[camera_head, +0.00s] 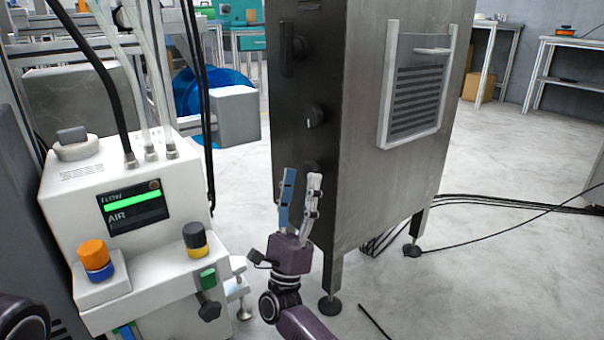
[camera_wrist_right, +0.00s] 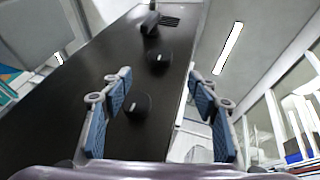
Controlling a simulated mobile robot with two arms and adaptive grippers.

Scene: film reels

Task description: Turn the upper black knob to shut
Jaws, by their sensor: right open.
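A dark cabinet front carries several black controls in a column. A round knob (camera_head: 315,115) with a pale mark sits mid-face; it also shows in the right wrist view (camera_wrist_right: 158,62). A lower black knob (camera_head: 311,168) is partly hidden behind my right gripper and shows nearer in the wrist view (camera_wrist_right: 138,105). A higher black control (camera_head: 299,48) sits beside a vertical handle (camera_head: 286,50). Which one counts as upper is unclear. My right gripper (camera_head: 301,178) points up, open and empty, in front of the cabinet's lower face, below the mid-face knob. My left gripper is out of view.
A white machine (camera_head: 70,205) with a lit display, tubes and coloured knobs stands left of my right gripper. The cabinet's grey side (camera_head: 365,190) has a louvred panel (camera_head: 415,90). Black cables (camera_head: 500,202) run over the floor at right.

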